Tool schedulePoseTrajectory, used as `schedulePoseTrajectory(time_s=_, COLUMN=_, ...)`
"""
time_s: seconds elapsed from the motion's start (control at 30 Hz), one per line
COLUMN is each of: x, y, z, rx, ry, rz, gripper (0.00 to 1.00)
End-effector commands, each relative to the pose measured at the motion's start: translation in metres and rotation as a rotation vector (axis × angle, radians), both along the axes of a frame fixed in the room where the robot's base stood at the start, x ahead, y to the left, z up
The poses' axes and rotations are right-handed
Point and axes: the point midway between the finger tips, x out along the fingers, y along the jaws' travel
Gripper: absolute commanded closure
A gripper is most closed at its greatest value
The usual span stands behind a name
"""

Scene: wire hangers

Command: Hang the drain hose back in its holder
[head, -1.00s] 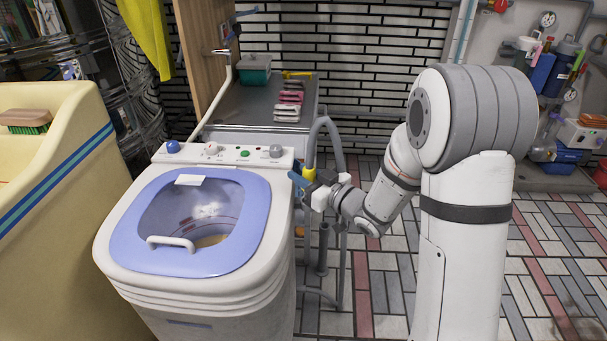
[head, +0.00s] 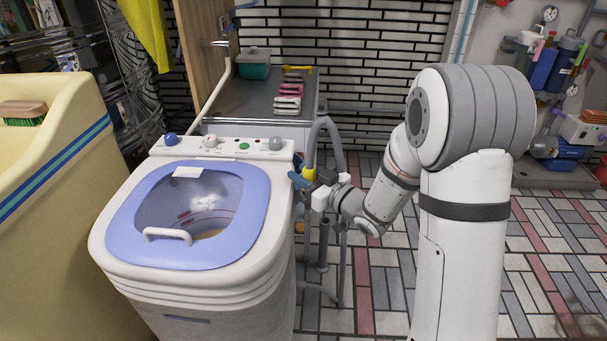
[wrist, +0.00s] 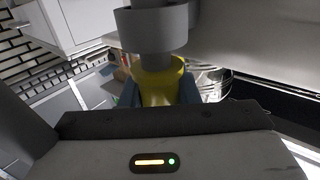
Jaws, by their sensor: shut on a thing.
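The grey drain hose (head: 325,122) arches up beside the washing machine's right rear corner and bends back down. A yellow collar (head: 309,174) sits on its near leg. My gripper (head: 302,180) is shut on this collar, with its blue fingertips on either side. In the wrist view the yellow collar (wrist: 162,82) lies between the fingertips, below a wide grey ring (wrist: 152,28) around the hose. A grey upright pipe (head: 323,243) stands below the gripper. I cannot make out the holder for certain; the gripper hides part of this area.
The washing machine (head: 190,285) with its lilac lid stands directly left of the gripper. Behind is a grey counter (head: 245,100) with pegs and a green box (head: 254,65). A cream tub (head: 45,230) is at far left. Tiled floor (head: 545,240) is open at right.

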Motion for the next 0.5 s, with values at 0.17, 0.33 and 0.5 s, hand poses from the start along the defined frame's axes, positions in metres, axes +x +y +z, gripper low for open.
schedulePoseTrajectory(time_s=0.17, x=0.0000, y=0.0000, z=-0.0057, rx=0.000, ry=0.000, rz=0.000, gripper=0.98)
schedulePoseTrajectory(time_s=0.33, x=0.0000, y=0.0000, z=-0.0100, rx=0.000, ry=0.000, rz=0.000, gripper=0.98)
schedulePoseTrajectory(time_s=0.5, x=-0.0003, y=0.0001, z=-0.0095, rx=-0.002, ry=0.001, rz=0.001, gripper=0.59)
